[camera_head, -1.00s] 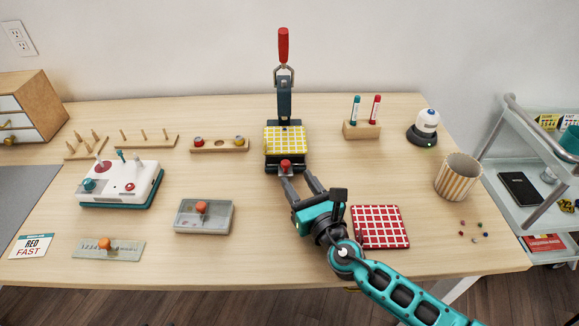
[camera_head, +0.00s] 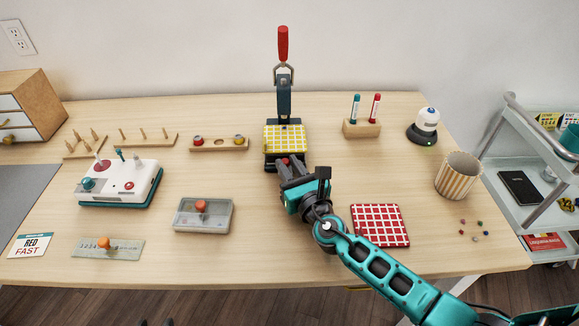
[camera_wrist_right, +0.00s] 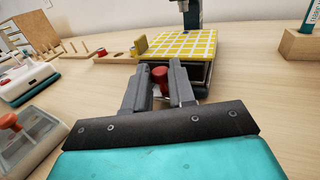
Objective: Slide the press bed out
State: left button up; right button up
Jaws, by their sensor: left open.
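The press (camera_head: 284,100) stands upright at the back middle of the table, its red-handled lever pointing up. Its bed carries a yellow checked cloth pad (camera_head: 285,139), which also shows in the wrist view (camera_wrist_right: 180,43). A red knob (camera_wrist_right: 159,76) sits at the front of the bed. My right gripper (camera_head: 290,166) reaches in from the front right. In the wrist view its two fingers (camera_wrist_right: 162,82) stand close on both sides of the knob and look shut on it, though the contact is partly hidden. My left gripper is not in view.
A red checked pad (camera_head: 379,225) lies beside my right arm. A grey box with an orange knob (camera_head: 203,215) and a white joystick console (camera_head: 119,183) are to the left. A striped cup (camera_head: 458,177) stands at the right. The table in front of the press is mostly clear.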

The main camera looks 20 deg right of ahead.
pick_arm(q)
jog(key=shift+f, duration=0.2)
pick_arm(e)
grip_shut()
pick_arm(q)
jog(key=shift+s, duration=0.1)
pick_arm(e)
jog(key=s, duration=0.2)
jog(key=s+a, duration=0.1)
jog(key=s, duration=0.2)
jog(key=s+a+p, duration=0.1)
jog(key=s, duration=0.2)
jog(key=shift+s+a, duration=0.15)
jog(key=shift+a, duration=0.05)
pick_arm(q)
jog(key=shift+a+r, duration=0.15)
jog(key=shift+a, duration=0.15)
pick_arm(e)
jog(key=shift+s+a+f, duration=0.1)
jog(key=shift+s, duration=0.05)
pick_arm(q)
jog(key=shift+s, duration=0.15)
pick_arm(e)
jog(key=o, duration=0.5)
grip_release()
pick_arm(q)
jog(key=shift+d, duration=0.1)
